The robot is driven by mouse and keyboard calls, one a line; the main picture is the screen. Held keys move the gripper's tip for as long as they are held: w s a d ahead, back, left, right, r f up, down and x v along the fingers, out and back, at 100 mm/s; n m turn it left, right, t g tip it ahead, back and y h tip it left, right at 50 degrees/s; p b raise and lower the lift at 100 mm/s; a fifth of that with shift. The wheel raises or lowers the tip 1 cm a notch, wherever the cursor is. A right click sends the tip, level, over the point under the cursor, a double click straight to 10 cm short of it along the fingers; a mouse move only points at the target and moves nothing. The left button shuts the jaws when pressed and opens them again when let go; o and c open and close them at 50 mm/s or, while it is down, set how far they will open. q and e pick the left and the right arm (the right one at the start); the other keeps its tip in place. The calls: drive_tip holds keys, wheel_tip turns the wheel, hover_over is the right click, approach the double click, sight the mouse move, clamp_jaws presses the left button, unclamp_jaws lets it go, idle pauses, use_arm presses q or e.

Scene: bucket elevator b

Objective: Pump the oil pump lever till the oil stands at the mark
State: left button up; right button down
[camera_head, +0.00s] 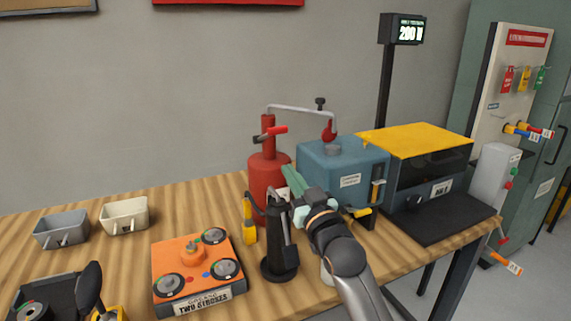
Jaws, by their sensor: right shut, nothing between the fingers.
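The red pump (268,175) stands upright on the wooden bench, with a red-tipped lever (272,131) at its top. A grey pipe (300,110) runs from it to above the blue housing (342,174). A narrow sight gauge (377,190) is on the housing's right front; its oil level and mark are too small to read. My right gripper (291,178) has greenish fingers, shut and empty, in front of the red pump's right side and below the lever. It hides part of the pump and housing. My left gripper is not in view.
A black upright tool (280,240) stands close to my right gripper. An orange plate (195,268) labelled "two strokes" and two small bins (62,229) are to the left. A yellow-topped machine (415,165) and black mat (440,218) are at right.

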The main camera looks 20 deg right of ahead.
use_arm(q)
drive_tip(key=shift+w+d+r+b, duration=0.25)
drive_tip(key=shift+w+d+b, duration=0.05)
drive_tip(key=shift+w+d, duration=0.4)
use_arm(e)
drive_tip(key=f+v, duration=0.1)
drive_tip(key=v, duration=0.5)
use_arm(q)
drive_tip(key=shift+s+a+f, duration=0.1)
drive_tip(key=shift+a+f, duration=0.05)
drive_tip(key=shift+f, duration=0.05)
use_arm(e)
drive_tip(key=shift+d, duration=0.1)
idle(0.6)
